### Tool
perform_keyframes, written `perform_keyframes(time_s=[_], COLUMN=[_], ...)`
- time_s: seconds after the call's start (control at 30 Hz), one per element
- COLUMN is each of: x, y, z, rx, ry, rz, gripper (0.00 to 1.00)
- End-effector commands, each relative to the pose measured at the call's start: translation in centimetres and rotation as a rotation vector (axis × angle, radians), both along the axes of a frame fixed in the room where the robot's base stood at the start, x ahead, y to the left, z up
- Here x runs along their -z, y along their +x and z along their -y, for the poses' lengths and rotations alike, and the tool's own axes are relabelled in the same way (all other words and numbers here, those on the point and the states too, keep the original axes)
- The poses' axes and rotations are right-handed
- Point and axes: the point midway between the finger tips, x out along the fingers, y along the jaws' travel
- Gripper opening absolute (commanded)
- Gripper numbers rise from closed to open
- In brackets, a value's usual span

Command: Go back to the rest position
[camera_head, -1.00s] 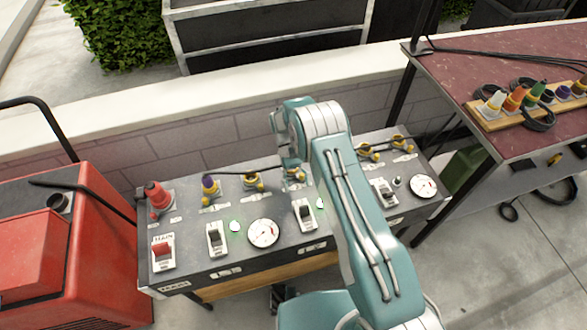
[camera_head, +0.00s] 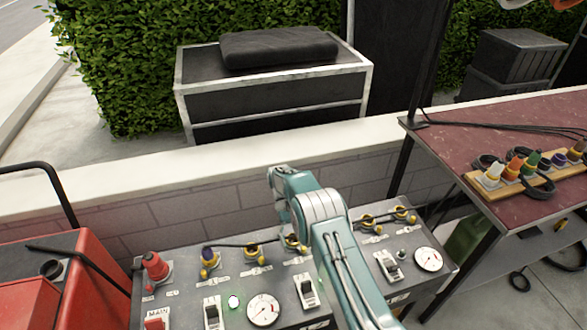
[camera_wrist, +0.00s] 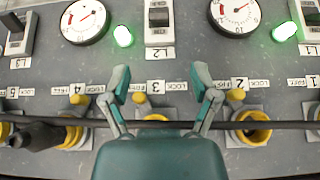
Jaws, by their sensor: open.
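My gripper (camera_wrist: 161,84) is open in the wrist view, its two fingers apart with nothing between them. Beyond the fingers is the grey panel (camera_wrist: 240,62) with switches, round dials and yellow-ringed sockets. A socket with a yellow ring (camera_wrist: 252,128) is right of the gripper. A dark cable (camera_wrist: 285,125) runs across the picture around gripper level. In the head view my teal arm reaches over the control panel (camera_head: 185,285), and my fingers cannot be made out there.
A red machine (camera_head: 40,280) stands left of the panel. A dark red table (camera_head: 520,100) at the right holds a wooden rack (camera_head: 535,193) of coloured plugs. A low wall (camera_head: 230,190) runs behind the panel. A black crate (camera_head: 280,105) stands beyond it.

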Motion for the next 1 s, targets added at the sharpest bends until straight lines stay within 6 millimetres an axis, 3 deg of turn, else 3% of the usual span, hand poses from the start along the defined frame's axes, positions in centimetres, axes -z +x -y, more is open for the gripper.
perform_keyframes(time_s=[0.13, 0.23, 0.6, 1.0], x=[-0.4, -2.2, -14.2, -25.2], y=[0.1, 0.6, 1.1, -2.9], z=[0.0, 0.4, 3.1, 6.8], rx=[0.001, 0.009, 0.061, 0.114], ry=[0.002, 0.013, 0.081, 0.138], rz=[0.008, 0.045, 0.309, 0.601], gripper=[0.77, 0.77, 0.77, 0.77])
